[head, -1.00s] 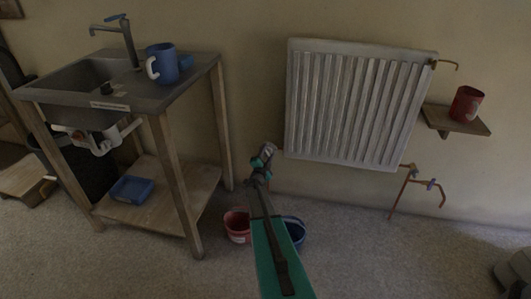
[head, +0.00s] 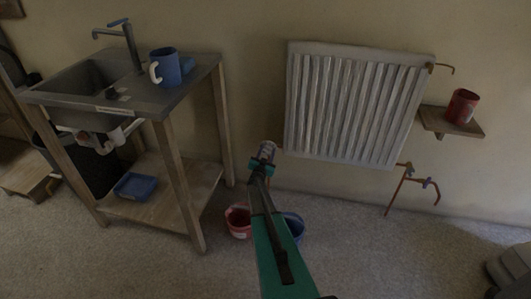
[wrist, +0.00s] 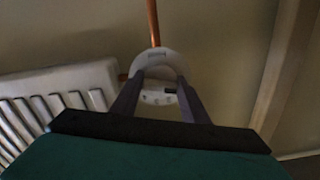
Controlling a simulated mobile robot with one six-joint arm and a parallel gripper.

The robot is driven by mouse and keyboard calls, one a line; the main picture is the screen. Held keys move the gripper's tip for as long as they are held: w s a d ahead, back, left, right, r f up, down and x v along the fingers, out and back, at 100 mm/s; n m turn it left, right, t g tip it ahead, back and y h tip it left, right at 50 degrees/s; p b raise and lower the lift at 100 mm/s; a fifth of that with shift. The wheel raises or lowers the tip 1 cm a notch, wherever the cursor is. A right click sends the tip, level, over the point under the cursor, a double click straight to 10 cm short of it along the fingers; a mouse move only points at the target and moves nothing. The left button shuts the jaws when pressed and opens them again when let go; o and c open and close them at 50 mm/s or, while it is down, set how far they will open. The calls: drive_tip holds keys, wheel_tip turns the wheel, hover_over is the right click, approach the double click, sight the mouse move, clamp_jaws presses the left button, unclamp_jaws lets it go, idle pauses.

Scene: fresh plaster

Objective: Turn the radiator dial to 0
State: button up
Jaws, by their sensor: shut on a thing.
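The white radiator (head: 355,105) hangs on the wall right of centre in the head view; its edge (wrist: 60,90) shows at the left of the wrist view. The radiator dial (wrist: 158,65) is a pale round knob with small dark marks on its face, in the upper middle of the wrist view. It also shows at the radiator's lower left in the head view (head: 267,148). My gripper (wrist: 158,97) is shut on the dial, one finger on each side. The marks are too small to read, so the setting cannot be told.
A copper pipe (wrist: 153,22) runs from the dial along the wall. A wooden sink stand (head: 185,150) is at the left. A red bucket (head: 238,221) and a blue bucket (head: 293,228) stand on the floor below my arm. A small shelf (head: 450,122) holds a red cup (head: 462,106).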

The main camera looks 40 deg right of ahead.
drive_tip(key=shift+s+d, duration=0.25)
drive_tip(key=o, duration=1)
drive_tip(key=shift+w+a, duration=0.1)
drive_tip(key=shift+a, duration=0.2)
drive_tip(key=shift+v, duration=6.75)
